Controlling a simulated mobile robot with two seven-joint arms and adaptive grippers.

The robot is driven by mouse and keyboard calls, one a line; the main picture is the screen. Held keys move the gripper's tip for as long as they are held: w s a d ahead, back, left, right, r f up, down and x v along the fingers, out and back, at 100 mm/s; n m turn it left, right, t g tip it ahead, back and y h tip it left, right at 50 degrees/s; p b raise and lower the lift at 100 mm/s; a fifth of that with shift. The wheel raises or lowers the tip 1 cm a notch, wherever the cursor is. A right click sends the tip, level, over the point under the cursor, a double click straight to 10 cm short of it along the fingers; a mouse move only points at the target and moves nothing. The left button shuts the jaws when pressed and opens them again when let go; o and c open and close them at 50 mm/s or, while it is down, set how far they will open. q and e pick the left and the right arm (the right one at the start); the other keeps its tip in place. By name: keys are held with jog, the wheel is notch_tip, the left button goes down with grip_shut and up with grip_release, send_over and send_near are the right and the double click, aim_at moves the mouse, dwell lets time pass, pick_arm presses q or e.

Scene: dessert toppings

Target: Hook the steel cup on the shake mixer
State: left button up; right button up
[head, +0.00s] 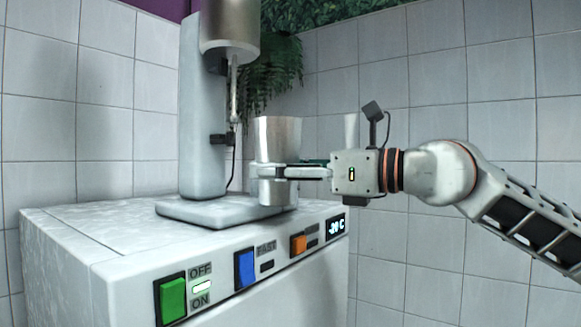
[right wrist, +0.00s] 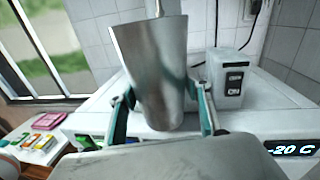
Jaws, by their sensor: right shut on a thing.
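The steel cup (head: 279,140) is a tall tapered metal cup, upright in front and to the right of the mixer's column. My right gripper (head: 268,172) is shut around the cup's lower half, coming in from the right. The cup also shows in the right wrist view (right wrist: 158,75) between the two fingers (right wrist: 163,108). The shake mixer (head: 192,120) has a white column, a steel motor head and a thin spindle hanging down to the left of the cup. A small dark hook piece (head: 221,139) sits on the column. I cannot tell whether the cup's bottom touches the base (head: 190,211).
The mixer stands on a white counter unit (head: 110,240) with green, blue and orange switches and a "-20 C" display (head: 336,225). A white container (right wrist: 230,78) stands to the right in the wrist view. Colourful items (right wrist: 45,125) lie at lower left. Tiled walls stand behind.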

jog(key=shift+x, duration=1.55)
jog(key=shift+w+p+x, duration=0.2)
jog(key=shift+p+x, duration=0.1)
jog(key=shift+x, duration=0.7)
jog(key=shift+w+p+x, duration=0.2)
jog(key=shift+p+x, duration=0.1)
jog(key=shift+x, duration=0.7)
jog(key=shift+w+a+r, duration=0.1)
jog(key=shift+w, duration=0.15)
jog(key=shift+r, duration=0.1)
jog(key=shift+r+p, duration=1.05)
jog(key=shift+r, duration=0.4)
jog(key=shift+a+r+p, duration=0.2)
jog(key=shift+r+p, duration=0.65)
jog(key=shift+r, duration=0.4)
jog(key=shift+w, duration=0.1)
